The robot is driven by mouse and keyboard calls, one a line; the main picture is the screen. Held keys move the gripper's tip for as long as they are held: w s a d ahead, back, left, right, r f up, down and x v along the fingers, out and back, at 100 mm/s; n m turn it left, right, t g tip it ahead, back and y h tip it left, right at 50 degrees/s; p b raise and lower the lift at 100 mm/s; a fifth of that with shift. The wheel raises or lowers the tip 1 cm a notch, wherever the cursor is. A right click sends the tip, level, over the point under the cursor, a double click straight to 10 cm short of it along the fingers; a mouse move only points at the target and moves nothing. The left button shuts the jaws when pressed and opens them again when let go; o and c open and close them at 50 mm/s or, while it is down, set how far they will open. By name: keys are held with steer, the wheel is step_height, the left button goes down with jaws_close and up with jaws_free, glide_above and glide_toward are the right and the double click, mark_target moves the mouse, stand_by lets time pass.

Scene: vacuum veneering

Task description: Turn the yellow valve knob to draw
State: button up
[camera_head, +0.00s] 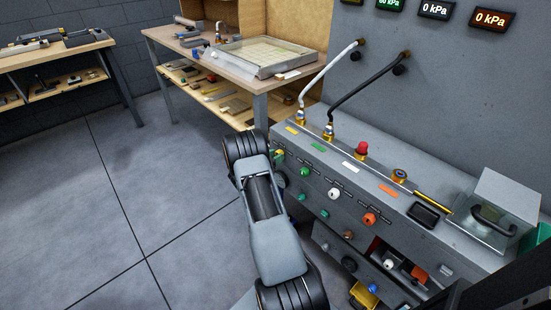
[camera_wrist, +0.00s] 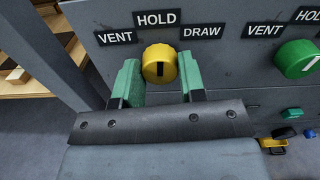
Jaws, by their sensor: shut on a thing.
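The yellow valve knob (camera_wrist: 159,62) sits on the grey panel in the wrist view, below the VENT, HOLD (camera_wrist: 157,18) and DRAW (camera_wrist: 202,32) labels. Its black mark stands about upright, in line with HOLD; DRAW is up and to the right. My gripper (camera_wrist: 160,76) has one green finger on each side of the knob and is shut on it. In the head view, my arm covers most of this end of the panel, and only a bit of yellow and green shows beside it.
A green knob (camera_wrist: 297,60) with its own labels is to the right. The head view shows white (camera_head: 334,194) and orange (camera_head: 369,219) knobs further along, an open drawer (camera_head: 405,274) below, hoses above, and a workbench (camera_head: 190,55) behind. The floor at left is clear.

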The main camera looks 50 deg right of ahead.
steer(key=m+b, duration=1)
steer(key=b, duration=0.1)
steer(key=shift+f+m, duration=0.1)
steer(key=shift+m, duration=0.3)
steer(key=shift+b, duration=0.45)
steer(key=o, duration=0.9)
steer(key=a+p, duration=0.1)
steer(key=a, duration=0.8)
steer(key=w+a+p, duration=0.1)
steer(key=a, duration=0.3)
steer(key=shift+a+p, duration=0.35)
steer(key=shift+a, duration=0.05)
